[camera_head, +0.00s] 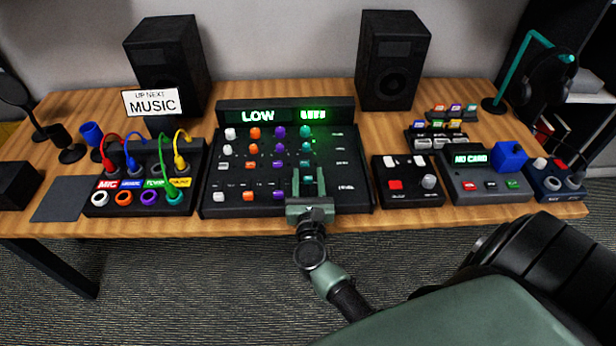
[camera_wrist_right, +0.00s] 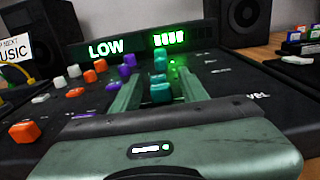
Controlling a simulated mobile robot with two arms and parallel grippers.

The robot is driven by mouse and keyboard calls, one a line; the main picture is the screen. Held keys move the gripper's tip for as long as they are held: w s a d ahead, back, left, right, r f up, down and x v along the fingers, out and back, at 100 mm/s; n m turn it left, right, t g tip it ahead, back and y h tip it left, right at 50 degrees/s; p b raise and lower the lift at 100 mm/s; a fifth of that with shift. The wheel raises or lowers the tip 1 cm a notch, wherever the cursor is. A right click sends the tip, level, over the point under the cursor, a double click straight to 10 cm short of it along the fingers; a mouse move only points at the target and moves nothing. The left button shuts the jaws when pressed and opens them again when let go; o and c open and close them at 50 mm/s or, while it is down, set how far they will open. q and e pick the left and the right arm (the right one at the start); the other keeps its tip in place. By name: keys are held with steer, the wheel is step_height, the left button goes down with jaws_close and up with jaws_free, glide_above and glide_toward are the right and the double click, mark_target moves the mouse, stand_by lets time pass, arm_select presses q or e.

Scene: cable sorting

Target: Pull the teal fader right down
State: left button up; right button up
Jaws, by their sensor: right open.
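The black mixer (camera_head: 212,180) stands at the middle of the desk, with columns of white, orange, purple and teal controls. The teal column is the rightmost one, and its lowest teal cap, which looks like the teal fader (camera_wrist_right: 161,96), sits between my right fingers in the right wrist view. My right gripper (camera_head: 308,174) is open over the lower part of this column, a finger on each side. I cannot tell whether either finger touches the cap. The fingers and palm hide the lower end of the fader track. My left gripper is not in view.
The mixer display (camera_head: 258,116) reads LOW, with lit green bars beside it. An orange fader cap (camera_head: 248,196) sits low on the mixer's left. A cable box (camera_head: 100,207) is at the left; a small black panel (camera_head: 408,197) and a NO CARD box (camera_head: 484,195) are at the right.

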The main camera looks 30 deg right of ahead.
mark_target(309, 191)
jaws_close()
steer(key=v, duration=0.4)
steer(key=shift+b, duration=0.35)
steer(key=shift+s+a, duration=0.15)
steer(key=shift+s, duration=0.1)
steer(key=shift+w, duration=0.1)
jaws_free()
